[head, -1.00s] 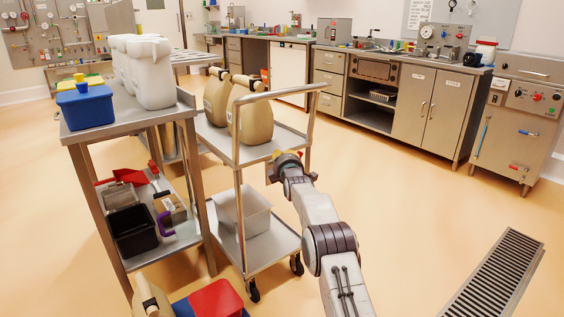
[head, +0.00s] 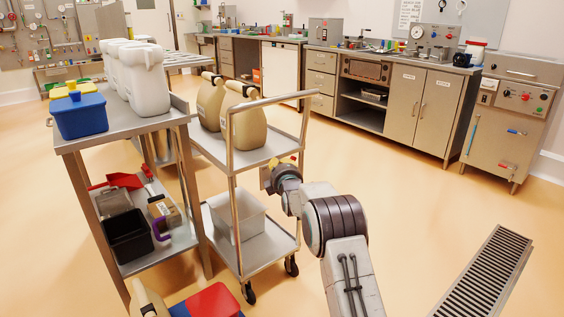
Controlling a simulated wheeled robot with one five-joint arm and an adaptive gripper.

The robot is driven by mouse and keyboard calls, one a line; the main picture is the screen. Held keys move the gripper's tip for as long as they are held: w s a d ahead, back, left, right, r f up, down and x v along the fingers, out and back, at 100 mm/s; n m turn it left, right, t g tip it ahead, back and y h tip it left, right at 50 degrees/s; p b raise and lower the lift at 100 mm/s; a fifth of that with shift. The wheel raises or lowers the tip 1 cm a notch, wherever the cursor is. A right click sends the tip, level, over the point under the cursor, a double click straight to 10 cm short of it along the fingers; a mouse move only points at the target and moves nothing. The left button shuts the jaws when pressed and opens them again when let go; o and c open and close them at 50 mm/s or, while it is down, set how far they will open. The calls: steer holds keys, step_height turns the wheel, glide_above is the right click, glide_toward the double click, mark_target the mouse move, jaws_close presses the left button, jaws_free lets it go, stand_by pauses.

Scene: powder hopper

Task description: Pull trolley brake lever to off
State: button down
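The steel trolley (head: 283,153) stands left of centre, with a push handle (head: 275,100) at its near end and dark castors (head: 291,264) below. My gripper (head: 268,176) is by the trolley's near right post, below the upper shelf. It points away from the camera, and my wrist mostly hides its fingers, so I cannot tell whether they are open or holding anything. Small red and yellow parts (head: 273,163) show right at the gripper. I cannot tell whether they belong to the brake lever. The lever is not clearly visible.
Two tan jugs (head: 248,130) stand on the trolley's upper shelf and a pale bin (head: 247,218) on its lower one. A steel table (head: 75,142) with white canisters (head: 148,80) is close on the left. The floor (head: 420,220) to the right is clear, with a drain grate (head: 485,275).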

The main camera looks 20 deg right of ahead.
steer(key=shift+s+r+p, duration=0.2)
steer(key=shift+s+p, duration=0.25)
steer(key=shift+s, duration=0.35)
steer(key=shift+s+r+p, duration=0.2)
steer(key=shift+s+p, duration=0.2)
steer(key=shift+s, duration=0.4)
steer(key=shift+r, duration=0.1)
steer(key=s+a+r+m+g+p, duration=0.2)
steer(key=s+r+m+g+p, duration=0.1)
steer(key=s+r+p, duration=0.55)
steer(key=s+a+r+m+g+p, duration=0.2)
steer(key=s+r+m+g+p, duration=0.3)
steer(key=s+r, duration=0.55)
steer(key=s+r+m+g+p, duration=0.2)
steer(key=s+p, duration=0.3)
steer(key=s, duration=0.6)
steer(key=s+a+r+m+g+y+p, duration=0.1)
steer(key=s+r+m+g+p, duration=0.1)
steer(key=s, duration=1)
steer(key=s+a+r+m+g+p, duration=0.1)
steer(key=s+r+m+p, duration=0.2)
steer(key=s+p, duration=0.6)
steer(key=s+r, duration=0.2)
steer(key=s, duration=0.1)
steer(key=shift+s+a+g, duration=0.2)
steer(key=shift+a+g, duration=0.05)
steer(key=shift+g, duration=0.15)
